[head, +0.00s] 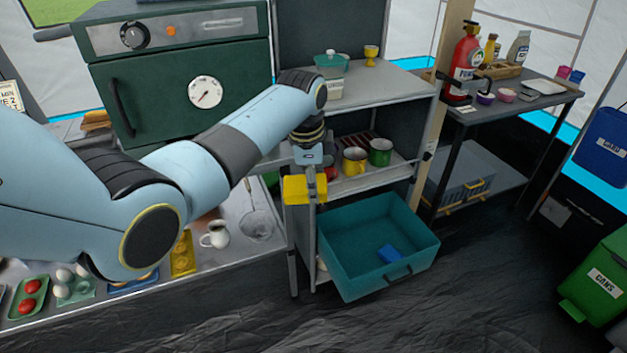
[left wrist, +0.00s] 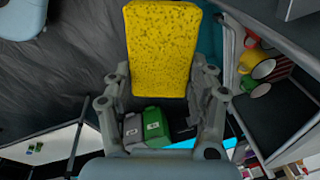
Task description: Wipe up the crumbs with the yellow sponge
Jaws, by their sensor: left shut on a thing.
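The yellow sponge (head: 296,190) is in my left gripper (head: 311,175), which is shut on it. The gripper holds it in the air, in front of the metal shelf unit and near the right end of the low counter. In the left wrist view the sponge (left wrist: 162,48) stands out between the two fingers, its broad porous face toward the camera. I cannot make out any crumbs in either view. My right gripper is not in view.
A white mug (head: 215,235) and a yellow tray (head: 183,254) are on the counter. Yellow (head: 355,160) and green (head: 380,152) mugs stand on the shelf behind. The floor to the right is partly clear.

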